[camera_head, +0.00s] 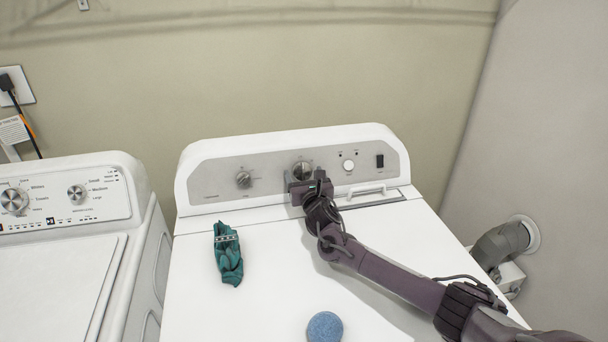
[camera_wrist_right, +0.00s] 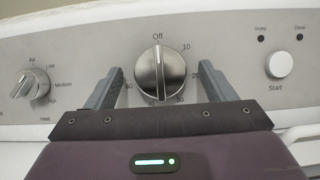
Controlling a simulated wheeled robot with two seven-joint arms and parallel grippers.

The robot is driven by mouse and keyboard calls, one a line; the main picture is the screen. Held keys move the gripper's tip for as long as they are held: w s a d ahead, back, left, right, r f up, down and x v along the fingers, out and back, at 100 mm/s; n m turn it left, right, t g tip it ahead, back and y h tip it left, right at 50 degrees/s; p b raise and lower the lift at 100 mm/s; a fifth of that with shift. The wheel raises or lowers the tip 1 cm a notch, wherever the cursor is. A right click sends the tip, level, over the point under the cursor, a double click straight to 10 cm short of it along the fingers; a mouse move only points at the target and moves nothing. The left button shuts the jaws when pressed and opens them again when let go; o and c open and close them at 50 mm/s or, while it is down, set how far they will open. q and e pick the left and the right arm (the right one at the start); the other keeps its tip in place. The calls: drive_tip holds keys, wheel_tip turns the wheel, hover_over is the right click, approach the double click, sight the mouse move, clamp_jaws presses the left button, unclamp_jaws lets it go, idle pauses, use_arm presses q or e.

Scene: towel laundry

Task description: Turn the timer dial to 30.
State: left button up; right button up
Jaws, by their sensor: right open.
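The timer dial (camera_head: 302,170) is a round silver knob with a raised grip bar, on the dryer's grey control panel (camera_head: 215,181). In the right wrist view the dial (camera_wrist_right: 160,73) has its bar nearly upright, toward "Off" at the top. Marks 10 and 20 show at its right; the lower marks are partly hidden by my gripper. My right gripper (camera_head: 307,187) is at the panel, just below and in front of the dial. In the wrist view its two fingers (camera_wrist_right: 159,72) are open, one on each side of the dial with gaps between. My left gripper is out of view.
A smaller knob (camera_head: 244,180) is left of the dial; a white Start button (camera_head: 348,165) and dark switch (camera_head: 380,161) are right. A teal cloth (camera_head: 228,258) and a blue round object (camera_head: 324,327) lie on the dryer top (camera_head: 270,290). A washer (camera_head: 60,270) stands left.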

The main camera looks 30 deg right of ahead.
drive_tip(key=shift+w, duration=0.2)
drive_tip(key=c, duration=1)
drive_tip(key=shift+m, duration=0.3)
